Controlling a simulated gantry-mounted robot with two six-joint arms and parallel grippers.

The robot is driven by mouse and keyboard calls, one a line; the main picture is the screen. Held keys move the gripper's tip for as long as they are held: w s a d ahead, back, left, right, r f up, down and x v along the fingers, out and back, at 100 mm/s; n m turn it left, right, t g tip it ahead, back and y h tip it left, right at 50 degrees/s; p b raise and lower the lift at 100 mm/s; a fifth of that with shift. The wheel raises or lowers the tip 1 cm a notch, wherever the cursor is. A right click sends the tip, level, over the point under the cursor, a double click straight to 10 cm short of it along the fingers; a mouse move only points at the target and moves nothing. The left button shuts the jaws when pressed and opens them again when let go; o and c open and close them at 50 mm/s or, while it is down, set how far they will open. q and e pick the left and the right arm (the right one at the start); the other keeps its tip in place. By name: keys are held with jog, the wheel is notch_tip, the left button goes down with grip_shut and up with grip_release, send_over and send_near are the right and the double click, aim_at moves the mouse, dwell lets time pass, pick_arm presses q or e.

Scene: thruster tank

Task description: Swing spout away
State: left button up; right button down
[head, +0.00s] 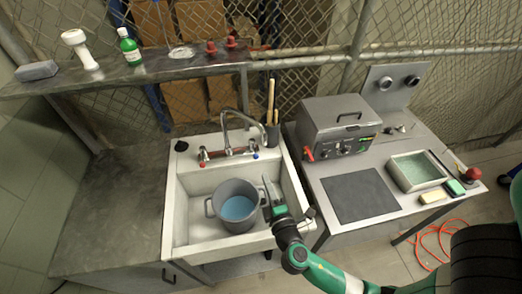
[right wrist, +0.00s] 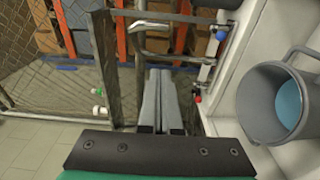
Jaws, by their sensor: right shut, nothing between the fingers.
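The faucet's metal spout (head: 242,114) rises from the tap at the back of the white sink (head: 181,205) and arches to the right in the head view. Its bent tube also shows near the top of the right wrist view (right wrist: 150,22). A grey two-handled pot (head: 236,220) with blue water stands in the sink, in front of the tap; it shows at the right of the right wrist view (right wrist: 255,105). My right gripper (head: 268,186) is shut and empty, beside the pot's right side and in front of the spout, apart from it. My left gripper is not in view.
Red (head: 203,155) and blue (head: 255,155) tap handles flank the spout base. A holder with wooden-handled tools (head: 271,118) stands behind the sink's right corner. A grey box machine (head: 338,126) and a tray (head: 417,171) sit on the right bench. The left counter is clear.

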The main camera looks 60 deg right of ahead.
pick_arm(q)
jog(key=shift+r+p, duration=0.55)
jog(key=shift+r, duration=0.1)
pick_arm(e)
jog(key=s+d+x, duration=0.2)
jog(key=x, duration=1)
